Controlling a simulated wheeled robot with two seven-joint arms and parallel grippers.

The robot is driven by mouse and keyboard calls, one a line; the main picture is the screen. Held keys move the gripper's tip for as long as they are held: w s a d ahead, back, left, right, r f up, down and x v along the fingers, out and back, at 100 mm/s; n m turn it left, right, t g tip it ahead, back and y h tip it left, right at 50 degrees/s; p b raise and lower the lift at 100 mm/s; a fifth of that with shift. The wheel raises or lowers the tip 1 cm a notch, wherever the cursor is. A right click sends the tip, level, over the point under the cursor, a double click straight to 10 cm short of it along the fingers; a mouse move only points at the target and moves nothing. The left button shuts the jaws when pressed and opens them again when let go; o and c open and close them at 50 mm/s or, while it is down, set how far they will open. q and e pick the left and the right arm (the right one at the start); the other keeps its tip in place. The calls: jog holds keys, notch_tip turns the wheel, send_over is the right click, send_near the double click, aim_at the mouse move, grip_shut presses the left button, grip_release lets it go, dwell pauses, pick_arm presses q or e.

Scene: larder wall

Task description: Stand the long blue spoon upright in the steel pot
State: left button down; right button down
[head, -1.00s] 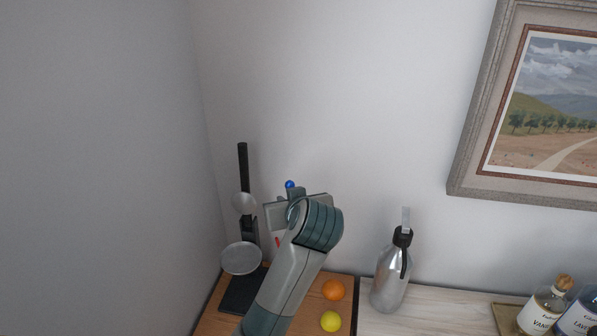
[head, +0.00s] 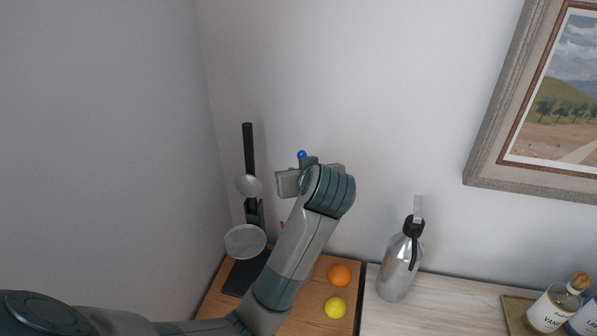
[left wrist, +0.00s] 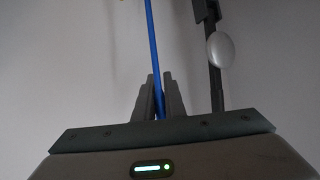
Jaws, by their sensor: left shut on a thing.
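The long blue spoon shows as a blue tip (head: 301,154) above my left gripper in the head view. In the left wrist view its thin blue shaft (left wrist: 152,40) runs up from between the fingers. My left gripper (left wrist: 158,97) is shut on the shaft. In the head view the gripper (head: 300,177) is mostly hidden by its own wrist, high over the wooden surface. The spoon's other end is hidden. I cannot make out the steel pot; my left arm covers part of the board. My right gripper is not in view.
A black stand (head: 249,150) with a round steel piece (head: 249,186) and a steel dish (head: 245,241) stands left of my arm. An orange (head: 340,275) and a yellow fruit (head: 335,308) lie right of it. A steel bottle (head: 398,268) stands further right.

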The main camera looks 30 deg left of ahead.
pick_arm(q)
notch_tip(320, 180, down, 13)
jog(key=b, duration=0.3)
dwell(1.4)
jog(key=shift+f, duration=0.1)
jog(key=c, duration=1.7)
grip_release()
jog(key=shift+c, duration=0.2)
jog(key=shift+s, duration=0.1)
